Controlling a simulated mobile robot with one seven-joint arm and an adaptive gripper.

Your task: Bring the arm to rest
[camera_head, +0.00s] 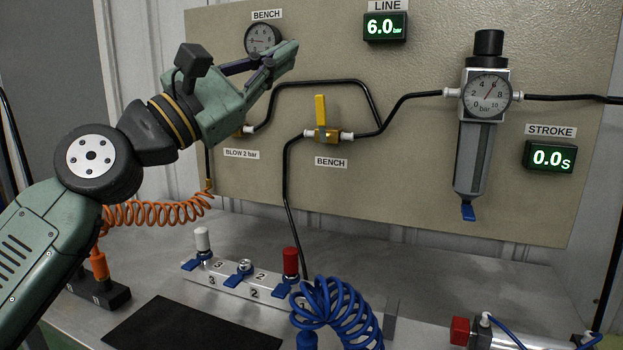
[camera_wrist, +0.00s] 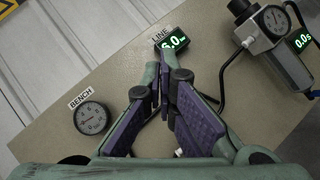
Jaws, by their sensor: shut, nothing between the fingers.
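My gripper (camera_head: 291,50) is raised in front of the upper left of the beige panel in the head view, pointing up and to the right. Its fingers are shut and empty, as the wrist view (camera_wrist: 160,68) also shows. My green arm comes up from the lower left. The BENCH gauge (camera_head: 262,39) is just behind and to the left of the fingers. In the wrist view the BENCH gauge (camera_wrist: 91,118) lies left of the fingers, and the LINE display (camera_wrist: 174,38) shows just past the fingertips, partly covered.
A yellow-handled BENCH valve (camera_head: 321,112) and a regulator with a dial (camera_head: 487,97) are on the panel. Below stand a manifold (camera_head: 235,285) with white and red fittings, a coiled blue hose (camera_head: 335,312), a black mat (camera_head: 180,328) and a coiled orange hose (camera_head: 160,213).

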